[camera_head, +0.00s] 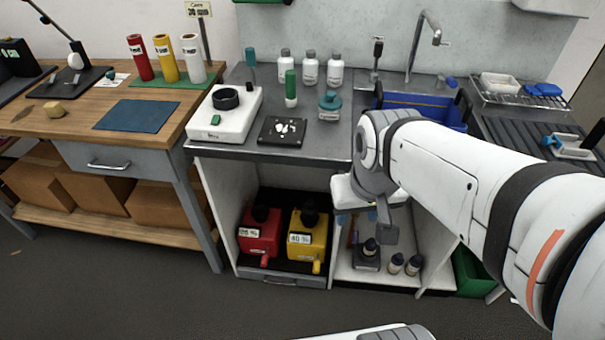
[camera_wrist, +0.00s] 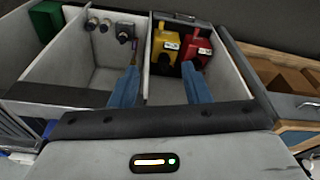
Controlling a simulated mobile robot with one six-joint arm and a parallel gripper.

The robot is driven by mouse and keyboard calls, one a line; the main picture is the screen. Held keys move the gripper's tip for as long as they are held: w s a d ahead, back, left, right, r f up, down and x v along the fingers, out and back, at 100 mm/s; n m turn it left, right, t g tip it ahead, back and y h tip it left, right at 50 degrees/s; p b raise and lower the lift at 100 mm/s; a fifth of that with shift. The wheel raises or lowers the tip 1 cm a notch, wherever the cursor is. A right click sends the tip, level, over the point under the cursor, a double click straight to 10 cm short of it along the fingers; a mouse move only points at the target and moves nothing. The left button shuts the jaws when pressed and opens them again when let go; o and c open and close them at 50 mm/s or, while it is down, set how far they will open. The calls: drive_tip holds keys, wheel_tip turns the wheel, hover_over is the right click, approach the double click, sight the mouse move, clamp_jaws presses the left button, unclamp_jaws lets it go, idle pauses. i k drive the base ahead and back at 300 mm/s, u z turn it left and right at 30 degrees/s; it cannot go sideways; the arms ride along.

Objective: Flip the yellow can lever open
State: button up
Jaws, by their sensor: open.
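The yellow can (camera_head: 308,238) stands upright in the lower cabinet bay, with a dark cap and a white label. A small yellow lever-like part (camera_head: 317,267) sticks out low at its front. My gripper (camera_wrist: 158,67) is open and empty, with two blue fingers apart. In the head view my gripper (camera_head: 379,222) is in front of the cabinet, to the right of the can and apart from it.
A red can (camera_head: 260,236) stands close left of the yellow can. A white partition (camera_head: 335,245) separates them from the right bay, where small dark bottles (camera_head: 396,263) stand. The grey counter (camera_head: 330,140) overhangs both bays. Open floor lies in front.

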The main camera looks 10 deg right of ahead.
sight(316, 267)
drive_tip(key=u, duration=2.15)
drive_tip(key=k, duration=0.8)
drive_tip(key=z, duration=2)
